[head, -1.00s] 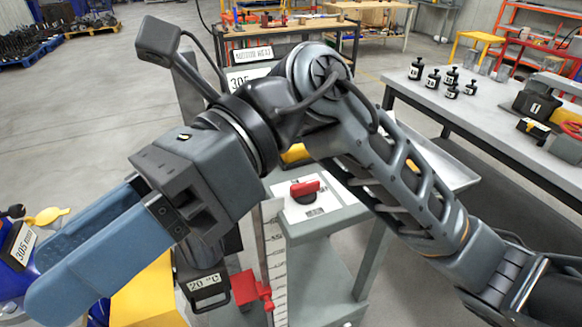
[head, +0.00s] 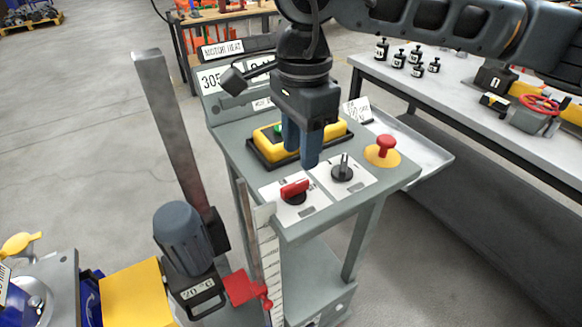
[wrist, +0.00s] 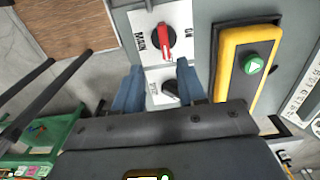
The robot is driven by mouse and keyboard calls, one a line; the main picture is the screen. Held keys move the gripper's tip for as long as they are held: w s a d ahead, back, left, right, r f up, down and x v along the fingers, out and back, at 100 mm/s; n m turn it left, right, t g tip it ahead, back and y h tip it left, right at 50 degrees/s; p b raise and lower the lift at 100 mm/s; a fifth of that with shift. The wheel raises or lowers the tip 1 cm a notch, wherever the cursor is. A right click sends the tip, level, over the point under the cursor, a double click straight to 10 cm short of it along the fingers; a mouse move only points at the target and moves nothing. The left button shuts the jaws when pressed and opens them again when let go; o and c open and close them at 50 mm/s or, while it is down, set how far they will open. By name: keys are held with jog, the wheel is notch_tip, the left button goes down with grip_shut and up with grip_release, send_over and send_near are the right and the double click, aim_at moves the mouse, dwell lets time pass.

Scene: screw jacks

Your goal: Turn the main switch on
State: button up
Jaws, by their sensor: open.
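The main switch is a red rotary knob (head: 294,191) on a white plate near the front left of the grey control panel (head: 232,150). In the wrist view the red knob (wrist: 161,40) shows at the top, with "MAIN" printed beside it; its handle lies roughly up and down there. My gripper (head: 303,158) is open and empty, pointing down above the panel, behind the red knob in the head view. In the wrist view its two blue fingers (wrist: 158,85) stand apart, below the red knob, with a black knob (wrist: 171,92) seen between them.
The black selector knob (head: 342,172) sits right of the red one. A yellow box (head: 264,139) with a green button lies behind my fingers, and a red mushroom button (head: 385,146) is at the right. A motor (head: 182,238) and a post (head: 168,130) stand left.

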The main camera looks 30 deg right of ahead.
aim_at(298, 183)
jog(key=shift+w+d, duration=0.1)
jog(key=shift+w, duration=0.3)
jog(key=shift+f, duration=0.2)
notch_tip(298, 183, down, 7)
jog(key=shift+f+p, duration=0.2)
jog(key=shift+p, duration=0.65)
jog(key=shift+c, duration=0.2)
grip_shut()
